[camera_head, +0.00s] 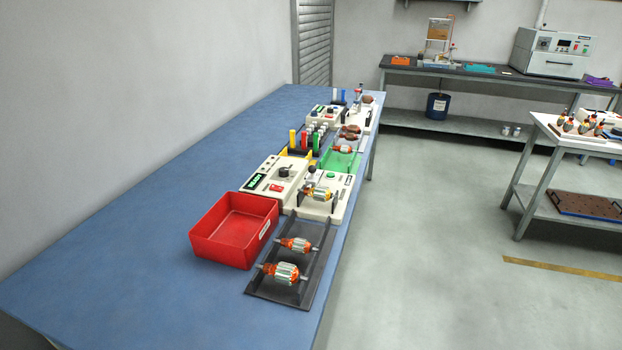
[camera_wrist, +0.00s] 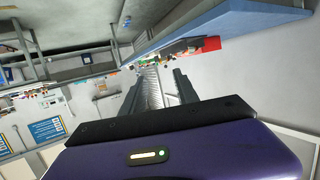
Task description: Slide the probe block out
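A cream tester (camera_head: 278,178) with a green display and a dark knob stands on the blue bench (camera_head: 130,200). Next to it, a cream fixture (camera_head: 338,206) carries an armature (camera_head: 320,194) with copper windings between dark supports. A small dark part stands at the back of this fixture; I cannot tell whether it is the probe block. My gripper (camera_wrist: 158,82) shows only in the wrist view. Its two dark fingers are apart with nothing between them, far from the bench. The wrist view is tilted, and the bench appears at its upper right.
A red bin (camera_head: 222,250) stands beside the tester. A dark tray (camera_head: 262,284) in front holds two armatures. A green tray (camera_head: 346,161), several coloured bottles and a second cream unit (camera_head: 325,115) stand farther back. The bench's left side is clear.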

